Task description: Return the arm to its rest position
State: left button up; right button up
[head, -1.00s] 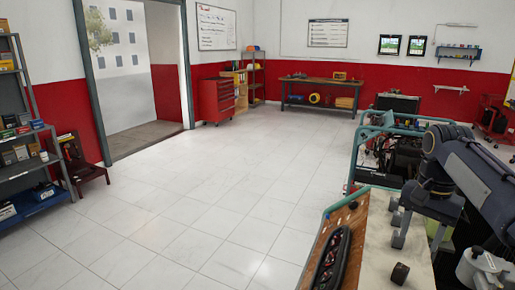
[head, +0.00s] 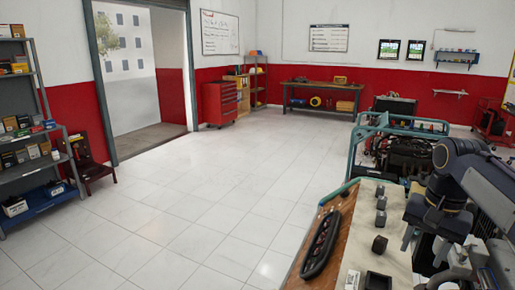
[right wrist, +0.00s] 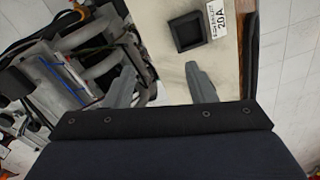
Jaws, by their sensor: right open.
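My right gripper (head: 424,246) is in the head view at the right, over the right side of the pale bench top (head: 397,262). Its two grey fingers point down, spread apart, with nothing between them. In the right wrist view the fingers (right wrist: 161,86) also stand wide apart and empty. A black square tray (right wrist: 190,32) lies beyond them, beside a white label marked 20A. My left gripper is not in view.
Several small dark blocks (head: 379,244) stand on the bench. An engine on a teal frame (head: 352,150) stands behind the bench. Open tiled floor (head: 190,205) lies to the left; shelves (head: 40,150) stand at far left.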

jog(key=s+a+f+n+t+y, duration=0.1)
jog(key=s+a+f+n+t, duration=0.1)
jog(key=s+a+f, duration=0.4)
jog(key=s+a+f+n+t+y, duration=0.2)
jog(key=s+a+f+n, duration=0.3)
jog(key=s, duration=0.8)
jog(key=a+f+t, duration=0.1)
jog(key=a+f, duration=0.1)
jog(key=a, duration=0.2)
jog(key=shift+s+a, duration=0.35)
jog(key=shift+s, duration=0.05)
jog(key=shift+c, duration=0.4)
